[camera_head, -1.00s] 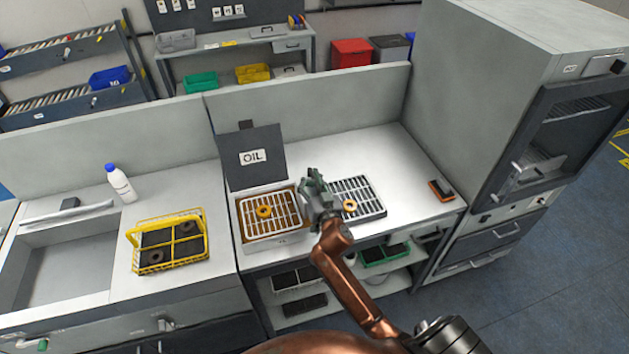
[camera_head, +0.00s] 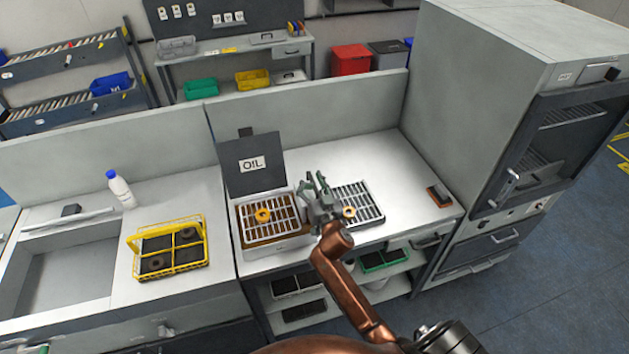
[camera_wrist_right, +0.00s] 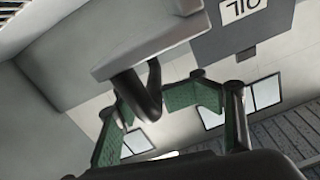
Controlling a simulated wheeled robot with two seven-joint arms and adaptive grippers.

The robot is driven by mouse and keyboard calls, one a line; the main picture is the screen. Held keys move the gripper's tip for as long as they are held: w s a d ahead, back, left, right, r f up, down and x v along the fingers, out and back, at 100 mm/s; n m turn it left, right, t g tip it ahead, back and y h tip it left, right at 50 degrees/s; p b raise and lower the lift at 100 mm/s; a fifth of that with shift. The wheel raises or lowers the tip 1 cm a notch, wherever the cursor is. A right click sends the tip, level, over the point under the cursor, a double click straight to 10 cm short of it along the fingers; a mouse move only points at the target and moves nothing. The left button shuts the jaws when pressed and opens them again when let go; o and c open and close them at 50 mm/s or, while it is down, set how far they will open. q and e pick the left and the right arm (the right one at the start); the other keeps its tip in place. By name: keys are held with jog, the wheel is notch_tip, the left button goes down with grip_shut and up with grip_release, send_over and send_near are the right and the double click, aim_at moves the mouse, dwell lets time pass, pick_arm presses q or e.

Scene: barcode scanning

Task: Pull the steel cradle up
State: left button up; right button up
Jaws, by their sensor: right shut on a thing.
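The steel cradle (camera_head: 270,213) is a pale grid tray with an orange ring (camera_head: 262,215) on it. It is raised over the oil bath (camera_head: 275,245), and brown oil shows below its front edge. My right gripper (camera_head: 316,187) is at the cradle's right side, shut on it. In the right wrist view, the green-padded fingers (camera_wrist_right: 165,105) are around a dark curved handle (camera_wrist_right: 150,92) beneath a pale grey part of the cradle (camera_wrist_right: 148,38). The exact finger contact is partly hidden. My left gripper is not in view.
The bath's dark lid (camera_head: 252,165), marked OIL, stands open behind. A draining rack (camera_head: 362,203) with another orange ring lies close on the right. A yellow basket (camera_head: 170,248) with dark rings and a bottle (camera_head: 121,190) stand left. The counter behind the rack is clear.

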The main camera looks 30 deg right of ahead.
jog(key=shift+s+d, duration=0.1)
jog(key=shift+d, duration=0.25)
jog(key=shift+s+f, duration=0.1)
jog(key=shift+s, duration=0.1)
jog(key=shift+s+a, duration=0.15)
jog(key=shift+s, duration=0.2)
jog(key=v, duration=1)
jog(key=shift+a, duration=0.2)
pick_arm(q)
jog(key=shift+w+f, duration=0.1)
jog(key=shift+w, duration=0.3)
pick_arm(e)
jog(key=shift+s+a+r, duration=0.25)
jog(key=shift+s, duration=0.2)
